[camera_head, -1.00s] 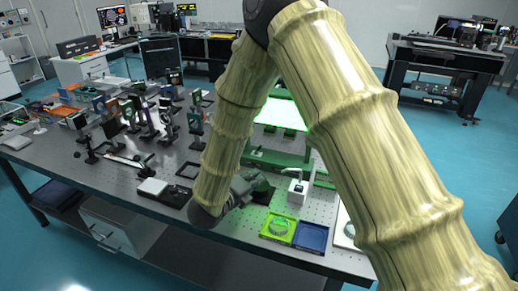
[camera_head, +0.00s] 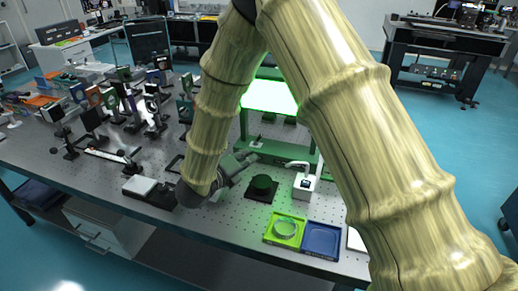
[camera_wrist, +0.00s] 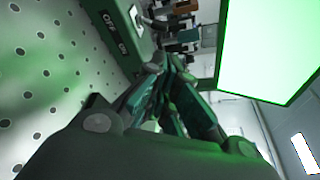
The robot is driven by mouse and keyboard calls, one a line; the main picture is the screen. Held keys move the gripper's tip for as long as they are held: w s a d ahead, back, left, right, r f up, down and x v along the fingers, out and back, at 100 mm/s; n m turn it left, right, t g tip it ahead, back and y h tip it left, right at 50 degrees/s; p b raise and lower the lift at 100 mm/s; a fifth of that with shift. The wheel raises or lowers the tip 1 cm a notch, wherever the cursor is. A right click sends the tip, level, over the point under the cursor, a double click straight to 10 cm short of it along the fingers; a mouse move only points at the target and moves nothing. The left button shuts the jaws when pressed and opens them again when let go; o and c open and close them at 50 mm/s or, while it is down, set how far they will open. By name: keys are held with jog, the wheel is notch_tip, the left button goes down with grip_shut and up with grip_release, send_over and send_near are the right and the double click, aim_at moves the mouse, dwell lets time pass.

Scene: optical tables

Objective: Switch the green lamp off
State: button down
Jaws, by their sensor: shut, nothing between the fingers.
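The green lamp is a brightly glowing panel (camera_head: 270,97) on a green frame above the table; it also shows in the wrist view (camera_wrist: 268,45). At its green base is a small pale switch lever (camera_head: 257,142), seen in the wrist view (camera_wrist: 136,22) beside a dark label (camera_wrist: 114,32) that appears to read OFF and ON. My gripper (camera_head: 254,158) is shut and empty, close in front of the lamp's base and pointing at it. In the wrist view its fingertips (camera_wrist: 170,62) meet near the lever's side. I cannot tell whether they touch anything.
A dark round knob on a black pad (camera_head: 262,187) stands right of my gripper. Nearby are a white device (camera_head: 304,182), a lime tray (camera_head: 286,230) and a blue tray (camera_head: 321,240). Optical mounts (camera_head: 125,100) crowd the table's left. A white-topped block (camera_head: 140,186) stands at front left.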

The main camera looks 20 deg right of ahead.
aim_at(265, 153)
jog(key=p+x, duration=0.2)
jog(key=x, duration=0.7)
jog(key=shift+w+d+f, duration=0.2)
jog(key=shift+w+d, duration=0.05)
jog(key=shift+d, duration=0.15)
